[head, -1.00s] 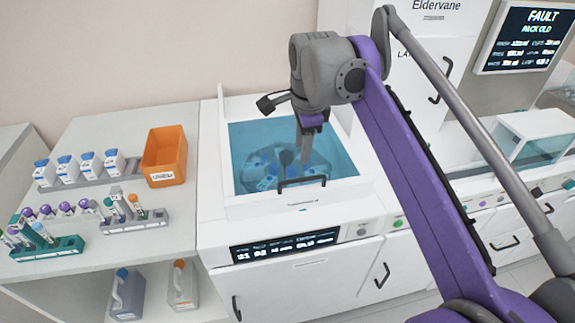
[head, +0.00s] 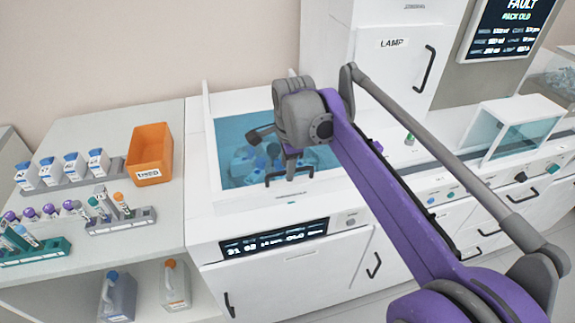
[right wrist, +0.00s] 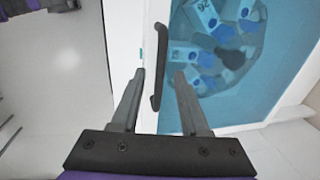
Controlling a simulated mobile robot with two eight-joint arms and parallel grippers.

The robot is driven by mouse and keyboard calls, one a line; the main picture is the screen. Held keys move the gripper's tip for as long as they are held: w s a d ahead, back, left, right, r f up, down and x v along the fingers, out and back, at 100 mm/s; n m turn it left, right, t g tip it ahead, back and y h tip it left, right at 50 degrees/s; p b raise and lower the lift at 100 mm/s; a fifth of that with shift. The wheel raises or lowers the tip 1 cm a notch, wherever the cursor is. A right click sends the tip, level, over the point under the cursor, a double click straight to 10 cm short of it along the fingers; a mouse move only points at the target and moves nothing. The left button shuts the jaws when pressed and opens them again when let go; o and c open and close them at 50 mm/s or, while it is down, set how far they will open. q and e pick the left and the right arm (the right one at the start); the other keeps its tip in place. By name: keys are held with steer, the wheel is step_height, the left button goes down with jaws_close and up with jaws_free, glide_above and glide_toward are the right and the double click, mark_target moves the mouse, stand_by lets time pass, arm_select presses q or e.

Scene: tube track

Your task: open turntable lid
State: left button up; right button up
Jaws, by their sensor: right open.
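The turntable lid (head: 230,135) is a see-through blue panel in a white frame and lies closed over a round turntable with blue-and-white packs. Its dark bar handle (head: 290,176) is on the front edge. My right gripper (head: 290,160) is over the front of the lid at the handle; the wrist partly hides the lid. In the right wrist view, the open fingers (right wrist: 159,73) stand on either side of the handle (right wrist: 158,45), with gaps to both. The lid (right wrist: 275,105) fills the right of that view. My left gripper is not in view.
A bench at left holds an orange bin (head: 150,153), several white bottles, a grey tube rack (head: 122,222) and a teal rack (head: 38,253). A lamp cabinet (head: 390,75) stands behind. A clear-covered box (head: 518,130) is at right.

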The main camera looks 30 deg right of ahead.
jaws_close()
stand_by(1.3)
